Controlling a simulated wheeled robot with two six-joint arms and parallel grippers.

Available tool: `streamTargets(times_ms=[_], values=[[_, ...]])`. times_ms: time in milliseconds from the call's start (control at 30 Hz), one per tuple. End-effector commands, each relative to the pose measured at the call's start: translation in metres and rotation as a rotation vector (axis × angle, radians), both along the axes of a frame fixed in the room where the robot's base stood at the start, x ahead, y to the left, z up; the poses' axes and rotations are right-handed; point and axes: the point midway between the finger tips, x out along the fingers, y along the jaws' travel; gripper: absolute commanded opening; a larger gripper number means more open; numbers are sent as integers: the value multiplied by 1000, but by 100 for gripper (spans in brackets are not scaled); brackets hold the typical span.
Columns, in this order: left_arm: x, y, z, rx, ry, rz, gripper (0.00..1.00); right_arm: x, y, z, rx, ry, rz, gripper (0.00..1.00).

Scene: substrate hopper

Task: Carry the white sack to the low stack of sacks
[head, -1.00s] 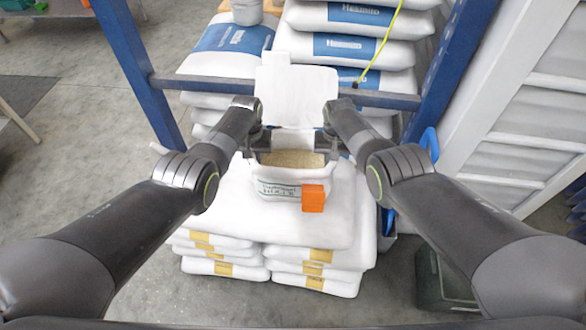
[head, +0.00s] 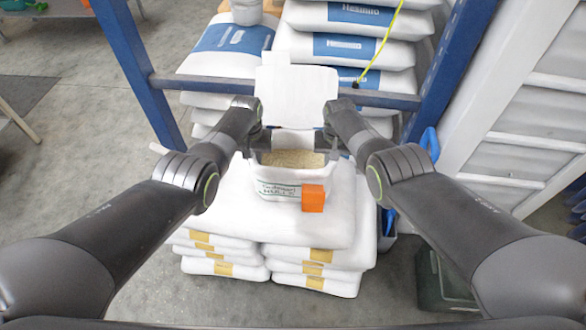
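A white open-topped sack or tub (head: 278,187) with green print and pale grain-like filling is between my grippers, in front of my view of the low stack. I cannot tell whether it rests on the stack or hangs just above. My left gripper (head: 257,141) is at its upper left edge and my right gripper (head: 333,143) at its upper right edge; their fingers are too small and dark to tell open from shut. The low stack of white sacks (head: 225,217) lies below, with a wide plain sack on top and tan-labelled sacks beneath.
An orange block (head: 313,198) shows at the tub's front right. A white panel (head: 297,96) rises behind it. A blue frame (head: 390,99) crosses behind, before taller stacks of blue-labelled sacks (head: 348,48). A dark green crate (head: 446,280) stands right. Floor is clear at left.

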Motion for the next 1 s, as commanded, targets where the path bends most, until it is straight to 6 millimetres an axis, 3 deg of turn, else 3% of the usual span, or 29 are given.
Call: streamTargets(times_ms=[467,1000], values=[[2,0,8,0,-4,0,0,1,0,8,0,-3,0,0],[2,0,46,0,-4,0,0,1,0,45,0,-3,0,0]])
